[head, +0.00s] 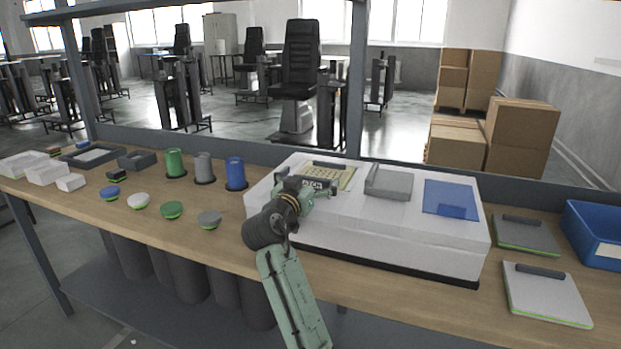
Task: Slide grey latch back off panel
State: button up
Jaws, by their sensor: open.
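A grey block with a raised back edge, which looks like the grey latch (391,184), lies on top of the long white box (436,228). To its left a pale yellow panel (349,174) with a dark bar is set in the box top, partly hidden by my arm. A blue panel (451,198) lies to the right of the grey block. My gripper (322,186) is over the left part of the box, in front of the yellow panel and left of the grey block. It is open; its fingertips are hard to make out, and I cannot tell whether they touch anything.
Left of the box stand green, grey and blue cylinders (235,172), with several round knobs (171,209) in front. White blocks and dark trays lie farther left. Two flat plates (546,293) and a blue bin (597,232) are at the right. A shelf post (357,80) rises behind the box.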

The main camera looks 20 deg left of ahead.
jog(key=shift+c, duration=0.4)
jog(key=c, duration=1.5)
jog(key=shift+s+a+f+b, duration=0.15)
jog(key=shift+s+b, duration=0.3)
jog(key=shift+s, duration=0.3)
jog(key=shift+s+r, duration=0.2)
jog(key=shift+s, duration=0.05)
jog(key=o, duration=1.6)
jog(key=shift+s, duration=0.1)
jog(key=s, duration=1.1)
jog(key=shift+s+a, duration=0.1)
jog(key=shift+s, duration=0.3)
